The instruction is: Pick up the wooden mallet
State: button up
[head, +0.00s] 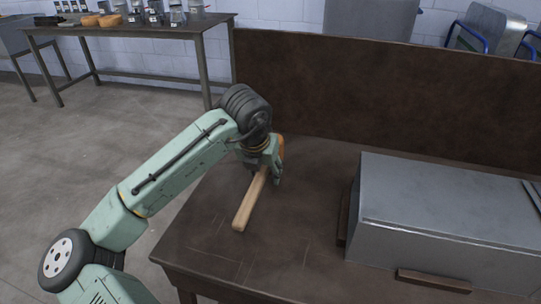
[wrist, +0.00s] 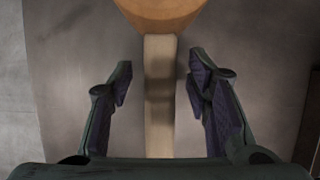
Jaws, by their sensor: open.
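The wooden mallet (head: 250,203) lies on the brown workbench, its pale handle pointing toward the front edge. Its orange-brown head is mostly hidden behind my gripper in the head view. In the wrist view the mallet handle (wrist: 159,95) runs down the middle and the rounded head shows at the top edge. My gripper (head: 265,178) is over the handle close to the head. In the wrist view my gripper (wrist: 158,84) is open, with one finger on each side of the handle and a visible gap on both sides. I cannot tell the exact height of the fingertips.
A large grey sheet-metal duct (head: 440,215) lies on the workbench (head: 295,245) to the right, with wooden blocks against it. A brown back panel (head: 380,100) rises behind. Bare bench top lies around the handle. Another table (head: 130,30) with small items stands at the far left.

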jog(key=shift+f, duration=0.25)
dwell(0.3)
jog(key=shift+c, duration=0.4)
grip_shut()
dwell(0.6)
